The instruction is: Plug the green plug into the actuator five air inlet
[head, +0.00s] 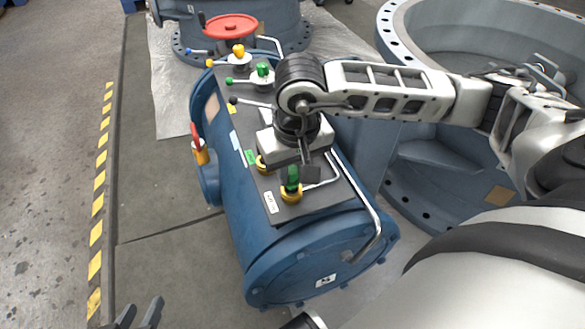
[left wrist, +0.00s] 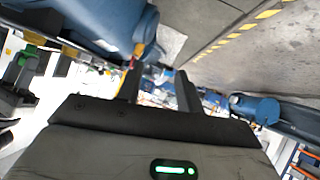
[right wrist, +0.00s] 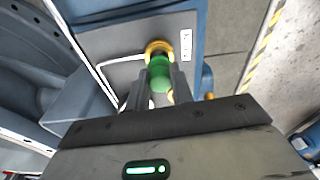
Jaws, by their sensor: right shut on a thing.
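The green plug (head: 292,180) stands upright at the near end of the dark panel, directly over a yellow-ringed air inlet (head: 291,196). In the right wrist view the green plug (right wrist: 160,74) is between my right gripper's fingers, against the yellow ring (right wrist: 158,47). I cannot tell how deep it sits in the ring. My right gripper (head: 305,172) is shut on this plug. My left gripper (head: 140,314) is at the bottom edge of the head view, away from the panel. Its fingers (left wrist: 158,85) are apart with nothing between them.
The dark panel (head: 310,208) lies on a blue valve body (head: 240,225). Another yellow fitting (head: 262,164) is partly hidden by my right gripper. A metal rail (head: 362,205) runs along the right side.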

